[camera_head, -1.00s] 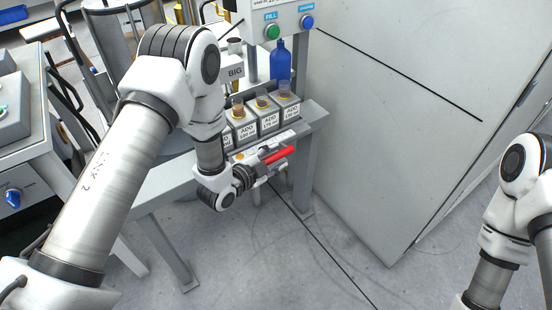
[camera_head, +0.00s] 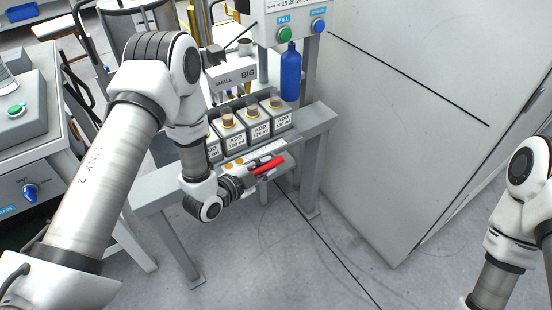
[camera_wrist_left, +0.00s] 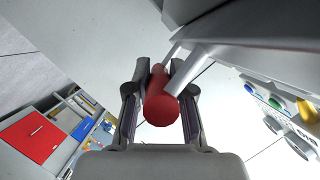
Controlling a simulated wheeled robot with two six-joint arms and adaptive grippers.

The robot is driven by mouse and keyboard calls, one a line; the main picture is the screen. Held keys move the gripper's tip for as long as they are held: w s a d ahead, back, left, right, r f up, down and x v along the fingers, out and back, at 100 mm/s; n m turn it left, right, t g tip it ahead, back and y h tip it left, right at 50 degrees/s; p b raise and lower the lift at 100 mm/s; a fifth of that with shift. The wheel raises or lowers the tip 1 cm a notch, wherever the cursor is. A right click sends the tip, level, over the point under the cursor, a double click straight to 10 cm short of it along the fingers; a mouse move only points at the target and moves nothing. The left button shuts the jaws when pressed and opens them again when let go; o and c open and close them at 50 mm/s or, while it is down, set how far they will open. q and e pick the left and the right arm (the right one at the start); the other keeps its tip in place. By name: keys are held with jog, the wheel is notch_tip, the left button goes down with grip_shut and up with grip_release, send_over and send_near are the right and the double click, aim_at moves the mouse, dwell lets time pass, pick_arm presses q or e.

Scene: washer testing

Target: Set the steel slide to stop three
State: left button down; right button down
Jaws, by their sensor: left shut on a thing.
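The steel slide appears to be the row of grey blocks (camera_head: 257,122) along the bench, with white "ADD" labels and small cups on top. My left gripper (camera_head: 266,166) is shut on a red handle (camera_head: 270,163) at the front of the bench, below the blocks. In the left wrist view the red handle (camera_wrist_left: 161,104) lies between both fingers, with pale metal arms beside it. My left arm hides the left end of the row, and the stop marks cannot be read. My right arm shows at the right edge; its gripper is out of view.
A blue bottle (camera_head: 290,72) stands behind the row's right end, under a panel with green and blue buttons (camera_head: 285,34). A "SMALL/BIG" block (camera_head: 232,76) is behind the row. A large grey cabinet (camera_head: 400,120) stands right. The floor in front is clear.

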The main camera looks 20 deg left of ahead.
pick_arm(q)
jog(key=shift+s+a, duration=0.4)
jog(key=shift+s, duration=0.1)
jog(key=shift+w+d, duration=0.15)
jog(key=shift+w, duration=0.05)
jog(key=c, duration=1)
grip_release()
pick_arm(e)
jog(key=shift+s+a, duration=0.15)
jog(key=shift+s, duration=0.05)
pick_arm(q)
jog(key=shift+s, duration=0.1)
jog(key=v, duration=1.2)
